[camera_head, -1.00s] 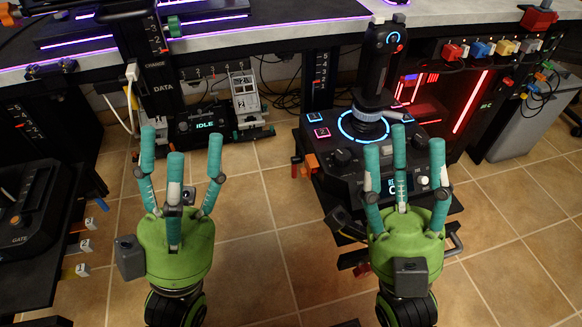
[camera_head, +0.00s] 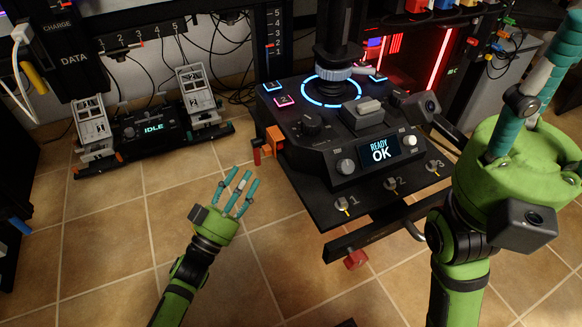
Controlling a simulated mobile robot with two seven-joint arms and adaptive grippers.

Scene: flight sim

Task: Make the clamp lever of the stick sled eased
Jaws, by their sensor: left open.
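The stick sled (camera_head: 400,200) is a black platform right of centre carrying the flight stick console (camera_head: 331,120), whose display reads "READY OK". An orange block (camera_head: 274,138) with a small red-orange handle (camera_head: 257,155) sits at its left edge. A red knob (camera_head: 355,260) is on a dark bar under its front. I cannot tell which of these is the clamp lever. My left gripper (camera_head: 238,190) is open and empty, low over the floor left of the sled and below the orange block. My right gripper (camera_head: 535,90) is large at the right; its fingertips are partly out of frame.
A dock marked "IDLE" (camera_head: 150,131) stands at the back left with cables behind it. Numbered tabs 1 to 3 (camera_head: 389,183) line the sled's front edge. A red-lit case (camera_head: 425,60) stands behind. The tiled floor (camera_head: 120,240) around my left gripper is clear.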

